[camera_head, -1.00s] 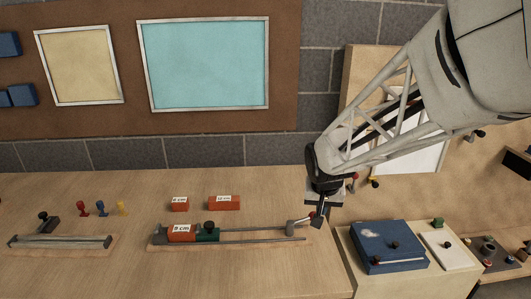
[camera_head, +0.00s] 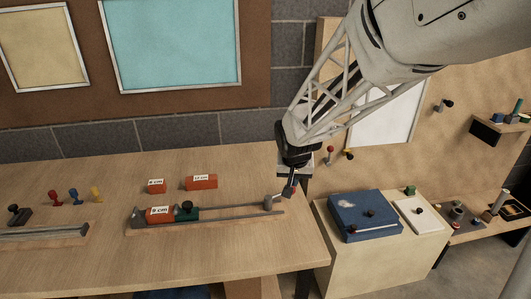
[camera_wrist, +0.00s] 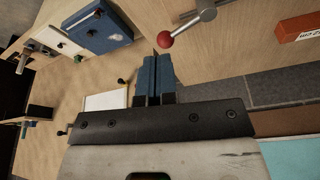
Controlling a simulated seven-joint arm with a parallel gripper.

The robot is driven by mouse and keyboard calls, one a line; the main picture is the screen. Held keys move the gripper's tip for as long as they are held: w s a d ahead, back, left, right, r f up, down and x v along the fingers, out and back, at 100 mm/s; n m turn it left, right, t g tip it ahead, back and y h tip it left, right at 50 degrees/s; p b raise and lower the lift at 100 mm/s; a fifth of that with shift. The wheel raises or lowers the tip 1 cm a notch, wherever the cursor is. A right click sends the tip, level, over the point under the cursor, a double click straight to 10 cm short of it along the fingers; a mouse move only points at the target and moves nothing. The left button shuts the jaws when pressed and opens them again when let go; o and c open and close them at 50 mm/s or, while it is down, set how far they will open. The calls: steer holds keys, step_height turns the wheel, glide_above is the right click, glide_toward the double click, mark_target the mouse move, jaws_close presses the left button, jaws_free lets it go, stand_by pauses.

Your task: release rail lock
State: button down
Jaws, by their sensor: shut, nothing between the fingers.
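The rail fixture (camera_head: 160,227) lies on the wooden table, with two thin rods running to the right. A red labelled block (camera_head: 158,215) and a green block with a dark knob (camera_head: 187,213) sit at its left end. A grey lever (camera_head: 268,203) stands at its right end. In the wrist view this lever (camera_wrist: 207,14) ends in a red ball (camera_wrist: 164,40). My gripper (camera_head: 289,190) is over the lever end. In the wrist view its blue fingers (camera_wrist: 152,58) are shut together, with nothing between them. The ball is just beyond the fingertips; I cannot tell whether they touch.
Two loose red labelled blocks (camera_head: 201,182) lie behind the rail. Another rail fixture (camera_head: 45,233) and several coloured pegs (camera_head: 73,195) are at the left. A lower cabinet to the right bears a blue box (camera_head: 365,213) and a white panel (camera_head: 418,216). The table front is clear.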

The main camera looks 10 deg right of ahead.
steer(key=x, duration=0.9)
steer(key=shift+w+f, duration=0.15)
steer(key=shift+f, duration=0.25)
steer(key=shift+w+d+f, duration=0.1)
steer(key=shift+w+d, duration=0.05)
steer(key=shift+w, duration=0.45)
steer(key=shift+w+d+f, duration=0.1)
steer(key=shift+w+d, duration=0.1)
steer(key=shift+w, duration=0.45)
steer(key=shift+w+d+f, duration=0.1)
steer(key=shift+w+d, duration=0.05)
steer(key=shift+w, duration=0.45)
